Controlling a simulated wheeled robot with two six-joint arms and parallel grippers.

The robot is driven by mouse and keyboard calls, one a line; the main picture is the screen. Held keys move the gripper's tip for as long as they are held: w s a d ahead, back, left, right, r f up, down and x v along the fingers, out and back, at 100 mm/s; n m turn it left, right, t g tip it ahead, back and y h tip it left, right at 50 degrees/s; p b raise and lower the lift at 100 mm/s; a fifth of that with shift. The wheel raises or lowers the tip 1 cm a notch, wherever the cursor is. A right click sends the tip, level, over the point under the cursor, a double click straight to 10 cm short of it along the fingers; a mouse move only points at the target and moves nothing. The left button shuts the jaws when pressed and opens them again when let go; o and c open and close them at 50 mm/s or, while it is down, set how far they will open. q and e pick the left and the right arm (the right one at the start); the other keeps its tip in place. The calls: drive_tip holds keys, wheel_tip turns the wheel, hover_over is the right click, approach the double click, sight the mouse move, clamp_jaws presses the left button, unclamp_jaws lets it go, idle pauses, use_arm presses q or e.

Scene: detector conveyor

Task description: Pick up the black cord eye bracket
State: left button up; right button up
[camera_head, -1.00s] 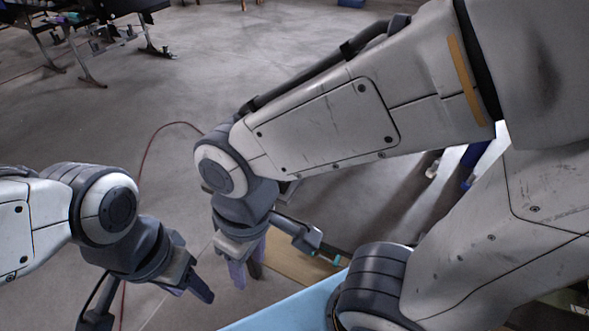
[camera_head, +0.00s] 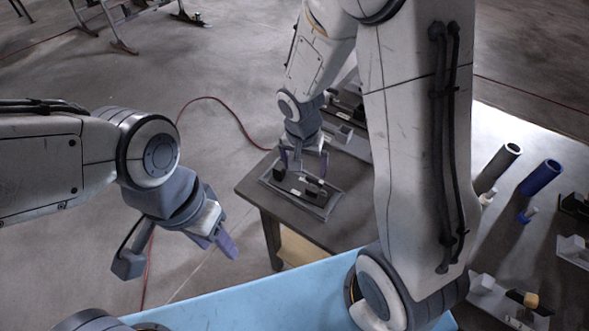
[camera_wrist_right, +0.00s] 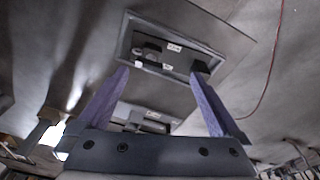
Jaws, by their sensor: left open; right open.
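A grey tray (camera_head: 325,211) lies on the dark table and holds small black parts. One black part (camera_head: 279,171) is at its left end and another (camera_head: 315,189) is toward its right. I cannot tell which is the cord eye bracket. My right gripper (camera_head: 303,167) is open and empty above the tray, pointing down. In the right wrist view the tray (camera_wrist_right: 222,52) lies beyond the open purple fingers (camera_wrist_right: 160,74), with black parts (camera_wrist_right: 152,48) inside it. My left gripper (camera_head: 222,240) is open and empty, left of the table in the air.
The dark table (camera_head: 262,208) also carries another grey tray (camera_head: 351,139) behind. A grey tube (camera_head: 497,168) and a blue tube (camera_head: 541,177) stand at the right. A light blue surface (camera_head: 255,292) is in front. A red cable (camera_head: 215,98) lies on the floor.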

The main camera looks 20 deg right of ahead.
sight(315, 184)
drive_tip(key=d+f, duration=0.1)
drive_tip(key=f, duration=0.1)
drive_tip(key=w+d+f+m, duration=0.1)
drive_tip(key=f, duration=0.2)
drive_tip(key=w+d+f+m+b, duration=0.1)
drive_tip(key=f, duration=0.1)
drive_tip(key=shift+d+f, duration=0.35)
drive_tip(key=shift+f, duration=0.05)
drive_tip(key=shift+w+d+f+b, duration=0.15)
drive_tip(key=shift+f+b, duration=0.5)
drive_tip(key=shift+f, duration=0.75)
drive_tip(key=shift+w+d+f+b, duration=0.15)
drive_tip(key=shift+f+b, duration=0.45)
drive_tip(key=shift+f, duration=0.75)
drive_tip(key=shift+s, duration=0.1)
drive_tip(key=shift+r, duration=0.1)
clamp_jaws()
